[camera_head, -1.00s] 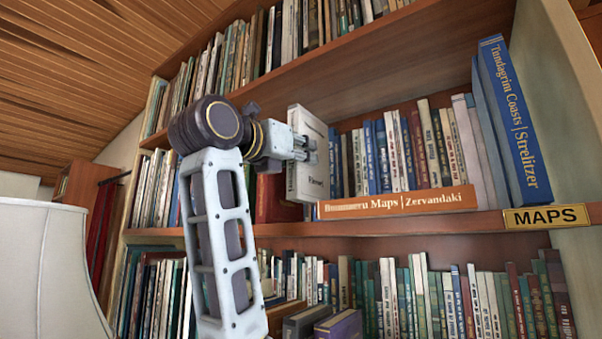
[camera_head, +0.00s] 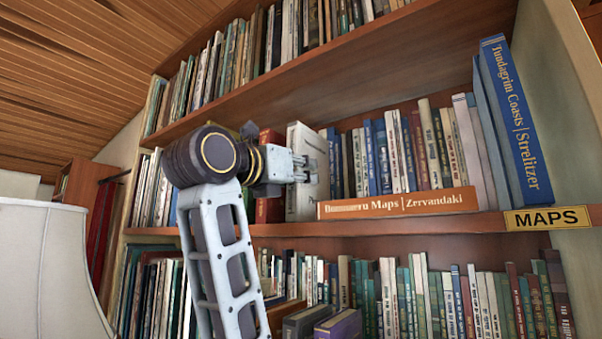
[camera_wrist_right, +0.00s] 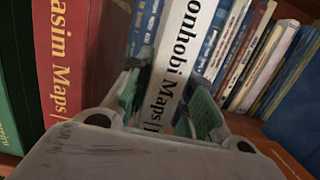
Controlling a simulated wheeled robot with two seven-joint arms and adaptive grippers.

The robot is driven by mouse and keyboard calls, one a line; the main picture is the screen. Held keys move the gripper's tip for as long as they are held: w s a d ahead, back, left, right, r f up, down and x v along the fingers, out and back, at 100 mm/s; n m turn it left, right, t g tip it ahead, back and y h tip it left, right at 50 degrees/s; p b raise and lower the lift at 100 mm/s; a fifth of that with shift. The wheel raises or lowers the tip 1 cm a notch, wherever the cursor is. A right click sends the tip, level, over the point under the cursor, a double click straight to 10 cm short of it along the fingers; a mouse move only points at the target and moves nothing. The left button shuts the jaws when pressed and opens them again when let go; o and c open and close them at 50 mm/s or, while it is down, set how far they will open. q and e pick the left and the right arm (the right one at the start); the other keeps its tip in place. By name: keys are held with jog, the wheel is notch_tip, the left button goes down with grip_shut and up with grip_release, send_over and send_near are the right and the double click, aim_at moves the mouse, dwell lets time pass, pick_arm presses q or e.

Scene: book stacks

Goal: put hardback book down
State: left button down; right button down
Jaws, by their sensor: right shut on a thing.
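The white hardback book (camera_head: 300,205) stands upright in the row on the middle shelf (camera_head: 260,232), between a red book (camera_head: 268,205) and blue books. Its spine, reading "onhobi Maps", shows in the right wrist view (camera_wrist_right: 183,62). My right gripper (camera_head: 306,168) is shut on it, with green-padded fingers (camera_wrist_right: 172,98) on both sides of the spine. The book's lower end is hidden in the wrist view by my gripper; I cannot tell whether it rests on the shelf. My left gripper is not in view.
An orange book (camera_head: 398,203) lies flat at the shelf front, just right of the held book. A large blue book (camera_head: 516,125) stands at the right end, above a MAPS label (camera_head: 546,218). Full rows fill the shelves above and below. A pale lampshade (camera_head: 45,265) is at lower left.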

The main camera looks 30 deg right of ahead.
jog(key=shift+f, duration=0.1)
jog(key=c, duration=1.6)
grip_release()
jog(key=o, duration=0.3)
jog(key=shift+o, duration=0.2)
jog(key=shift+a, duration=0.1)
jog(key=shift+b+v, duration=0.75)
jog(key=shift+v, duration=1.4)
jog(key=r+b+v, duration=0.1)
jog(key=b+v, duration=0.1)
jog(key=v, duration=0.5)
jog(key=shift+s+a+f, duration=0.2)
jog(key=shift+f, duration=0.15)
